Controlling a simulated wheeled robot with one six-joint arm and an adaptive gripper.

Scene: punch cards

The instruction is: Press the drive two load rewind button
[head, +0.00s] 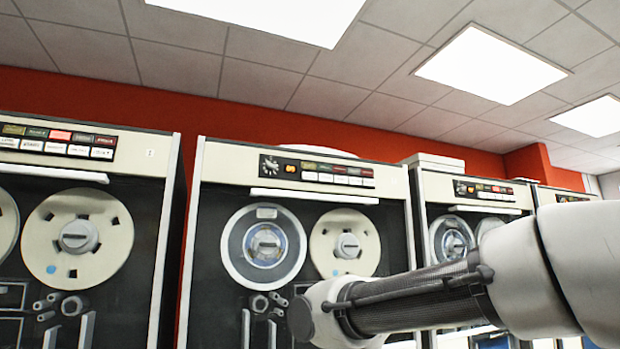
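Several tape drives stand in a row. The middle drive (198,260) faces me, with a control panel (318,173) near its top. That panel has a dial (270,164), a lit orange indicator (290,169), dark and coloured label tiles, and a row of pale buttons (325,178). The lettering is too small to read, so I cannot tell which button is load rewind or which drive is two. My arm crosses the lower right, in front of the drives. My gripper is not in view.
The left drive (172,230) has a similar panel (58,141) with a red tile. Another drive (417,215) stands to the right, partly behind my arm. Tape reels (345,270) and handle bars (314,196) are on the fronts. Red wall and lit ceiling panels are behind.

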